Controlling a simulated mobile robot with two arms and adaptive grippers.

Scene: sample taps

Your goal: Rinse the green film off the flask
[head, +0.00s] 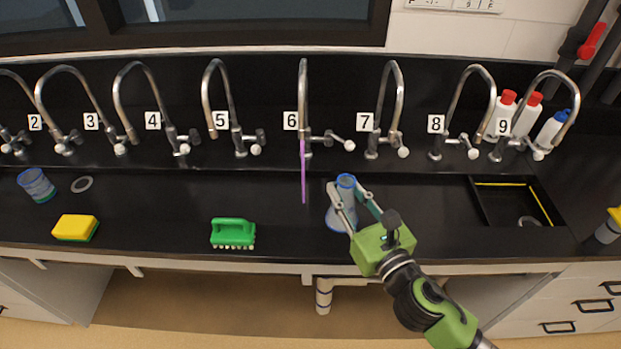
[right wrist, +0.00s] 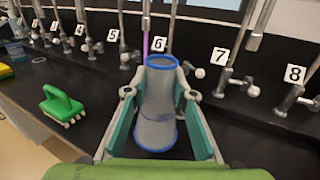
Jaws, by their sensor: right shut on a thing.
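The flask (head: 338,218) is a translucent grey-blue cone with a blue rim. My right gripper (head: 348,190) is shut on its neck, with one finger on each side. The flask looks upright, over the dark trough. In the right wrist view the flask (right wrist: 158,108) sits between the fingers (right wrist: 160,95); I cannot make out green film on it. A purple stream (head: 303,175) runs down from tap 6 (head: 303,95), left of the flask and apart from it in the head view. My left gripper is not in view.
Numbered taps line the back, with tap 7 (head: 392,95) behind right. A green brush (head: 233,232), a yellow sponge (head: 75,227) and a blue-rimmed beaker (head: 37,185) stand left. A black basin (head: 490,210) and several bottles (head: 503,112) are right. The counter between brush and flask is clear.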

